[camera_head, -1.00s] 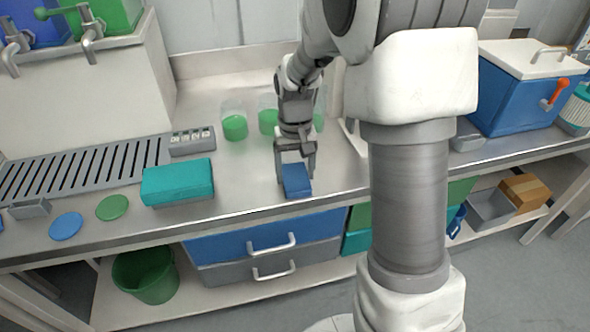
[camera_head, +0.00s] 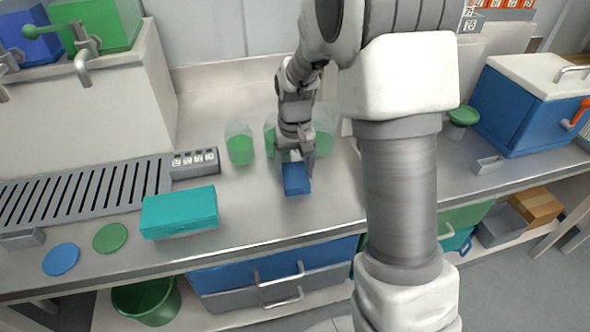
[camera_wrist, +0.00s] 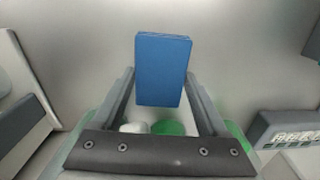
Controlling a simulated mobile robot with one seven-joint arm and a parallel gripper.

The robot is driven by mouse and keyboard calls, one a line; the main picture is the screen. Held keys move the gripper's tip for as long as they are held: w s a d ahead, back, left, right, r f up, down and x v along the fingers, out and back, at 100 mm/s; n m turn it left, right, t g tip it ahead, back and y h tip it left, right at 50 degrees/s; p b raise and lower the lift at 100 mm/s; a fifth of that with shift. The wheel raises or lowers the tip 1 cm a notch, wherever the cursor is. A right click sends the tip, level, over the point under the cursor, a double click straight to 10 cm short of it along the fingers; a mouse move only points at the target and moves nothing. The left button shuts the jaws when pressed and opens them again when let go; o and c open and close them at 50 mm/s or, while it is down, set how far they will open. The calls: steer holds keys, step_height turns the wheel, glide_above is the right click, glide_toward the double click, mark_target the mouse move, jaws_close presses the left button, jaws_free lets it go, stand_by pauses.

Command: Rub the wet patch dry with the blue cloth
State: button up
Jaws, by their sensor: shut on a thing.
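The blue cloth (camera_head: 296,179) is a small folded block on or just above the steel bench top, at the bench's middle. It also shows in the wrist view (camera_wrist: 163,70), between the fingertips. My gripper (camera_head: 297,164) is shut on the cloth and points down at the bench. I cannot make out the wet patch in either view; the cloth and my arm may hide it.
Several clear vessels with green contents (camera_head: 239,147) stand close behind and beside my gripper. A teal box (camera_head: 179,212) lies to the left, near a slotted drain grate (camera_head: 85,196). A blue cooler (camera_head: 522,108) stands at the right. The bench front near the cloth is clear.

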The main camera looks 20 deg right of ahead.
steer(key=shift+w, duration=0.4)
step_height(320, 180, up, 4)
steer(key=shift+f+p, duration=0.2)
steer(key=shift+p, duration=0.95)
steer(key=shift+r+p, duration=1.9)
steer(key=shift+r, duration=0.4)
